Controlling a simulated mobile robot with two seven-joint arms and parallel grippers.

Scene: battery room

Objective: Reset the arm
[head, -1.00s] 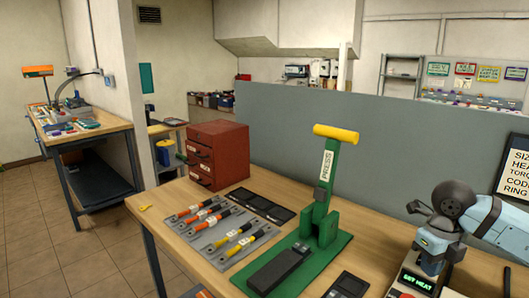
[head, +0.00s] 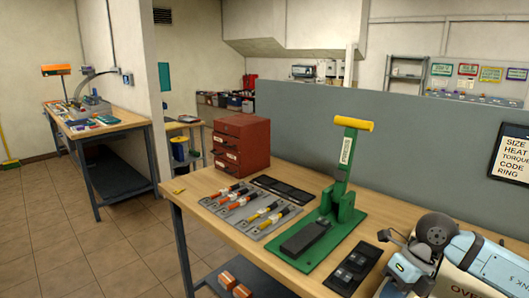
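My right arm (head: 487,258) comes in from the right edge, pale blue and grey, folded over the right end of the workbench. My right gripper (head: 388,239) is at its left end, beside the press base; its fingers are small and dark, and I cannot tell whether they are open. I see nothing clearly held in it. My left arm and gripper are out of view.
The wooden workbench (head: 196,183) holds a green press (head: 340,190) with a yellow handle, a grey tray (head: 226,213) of tools, a red drawer cabinet (head: 240,145) and dark pads.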

